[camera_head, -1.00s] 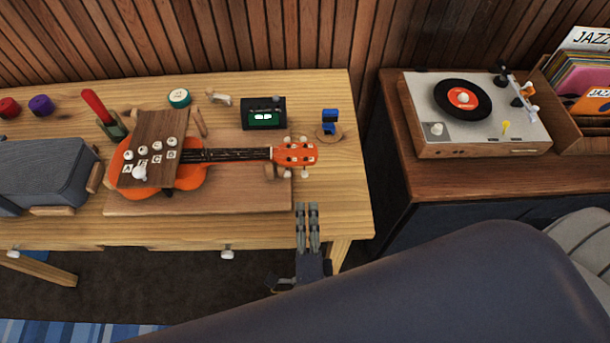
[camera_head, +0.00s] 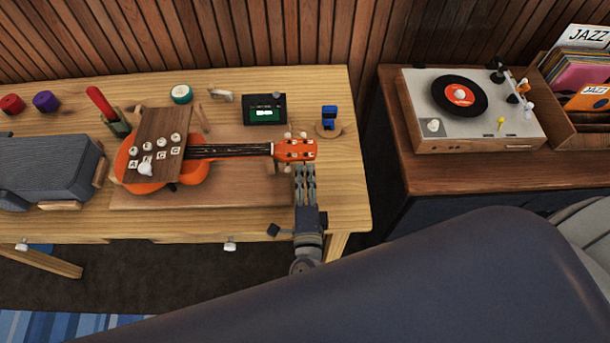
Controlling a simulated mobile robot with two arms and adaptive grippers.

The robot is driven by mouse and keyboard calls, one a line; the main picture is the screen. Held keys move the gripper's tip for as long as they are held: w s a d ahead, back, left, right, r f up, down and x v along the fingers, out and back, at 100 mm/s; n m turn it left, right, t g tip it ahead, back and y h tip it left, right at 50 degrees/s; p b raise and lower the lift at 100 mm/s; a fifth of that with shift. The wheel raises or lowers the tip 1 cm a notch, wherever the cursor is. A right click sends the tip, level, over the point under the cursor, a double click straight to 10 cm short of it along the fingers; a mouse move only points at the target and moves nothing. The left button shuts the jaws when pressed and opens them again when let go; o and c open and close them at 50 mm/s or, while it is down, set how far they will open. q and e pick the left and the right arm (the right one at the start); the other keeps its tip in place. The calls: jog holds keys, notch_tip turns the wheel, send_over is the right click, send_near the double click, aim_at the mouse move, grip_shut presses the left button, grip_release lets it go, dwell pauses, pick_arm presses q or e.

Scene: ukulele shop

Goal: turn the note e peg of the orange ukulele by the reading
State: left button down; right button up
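The orange ukulele (camera_head: 198,170) lies on the table, its headstock (camera_head: 294,149) pointing right. Pale pegs stick out along the headstock's upper and lower edges; their note letters are not visible. A wooden board (camera_head: 158,146) with white knobs and letters covers part of its body. The tuner (camera_head: 264,109) behind the neck has a lit green screen, too small to read. My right gripper (camera_head: 305,168) points away from me, just below the headstock. Its fingers are slightly apart, tips close to the lower pegs; contact cannot be told. My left gripper is not in view.
A blue item on a round wooden base (camera_head: 329,123) stands right of the tuner. A grey case (camera_head: 45,172) lies at the left, with a red-handled tool (camera_head: 104,108) behind. A record player (camera_head: 467,112) sits on the right cabinet. The table's front right corner is clear.

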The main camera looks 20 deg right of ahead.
grip_shut()
jog(key=m+b, duration=0.3)
jog(key=shift+f, duration=0.25)
jog(key=m+b, duration=0.3)
jog(key=m, duration=0.1)
jog(key=shift+b, duration=0.3)
jog(key=shift+r+m+b, duration=0.15)
jog(key=shift+m+b, duration=0.8)
jog(key=shift+m, duration=0.45)
jog(key=o, duration=0.6)
grip_release()
jog(key=shift+c, duration=0.2)
